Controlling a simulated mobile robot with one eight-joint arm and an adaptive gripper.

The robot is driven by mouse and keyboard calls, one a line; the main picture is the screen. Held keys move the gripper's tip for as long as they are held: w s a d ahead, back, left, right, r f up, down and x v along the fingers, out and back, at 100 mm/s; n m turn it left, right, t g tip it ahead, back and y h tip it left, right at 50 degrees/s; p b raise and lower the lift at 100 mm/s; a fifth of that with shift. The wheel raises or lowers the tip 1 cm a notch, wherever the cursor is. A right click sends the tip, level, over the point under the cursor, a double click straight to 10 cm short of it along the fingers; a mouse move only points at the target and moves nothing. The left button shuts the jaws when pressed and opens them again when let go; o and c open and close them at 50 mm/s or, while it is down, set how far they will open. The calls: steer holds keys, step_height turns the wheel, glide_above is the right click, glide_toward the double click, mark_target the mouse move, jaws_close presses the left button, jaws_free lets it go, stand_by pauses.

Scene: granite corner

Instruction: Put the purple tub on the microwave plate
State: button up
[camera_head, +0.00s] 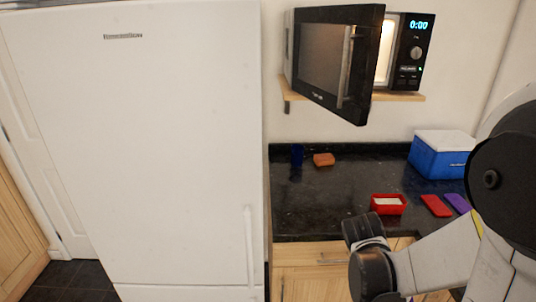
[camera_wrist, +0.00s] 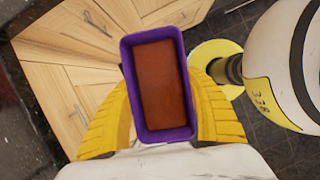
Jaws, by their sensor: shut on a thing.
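The purple tub (camera_wrist: 190,131) is an open rectangular container with reddish-brown contents. In the wrist view it sits between the yellow fingers of my gripper (camera_wrist: 160,108), which is shut on its two long sides. The tub is held in front of wooden cabinet doors and above a dark tiled floor. The microwave plate is hidden behind the door.
A black granite counter (camera_head: 310,205) holds a red tub (camera_head: 387,204), a red lid (camera_head: 436,206), a purple lid (camera_head: 457,203), a blue and white cooler (camera_head: 441,158), an orange-brown block (camera_head: 324,159) and a dark blue item (camera_head: 297,153). A white fridge (camera_head: 140,150) stands at left.

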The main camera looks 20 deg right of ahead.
steer(key=w+a+f+m+g+y+b, duration=0.1)
steer(key=w+a+m+y, duration=0.1)
steer(key=w+a+m, duration=0.4)
steer(key=w+a+f+m+g+y+b, duration=0.1)
steer(key=w+a+m, duration=0.5)
steer(key=w+a, duration=0.6)
steer(key=shift+w+a+f+y, duration=0.2)
steer(key=shift+a+f+y, duration=0.2)
steer(key=shift+f, duration=0.4)
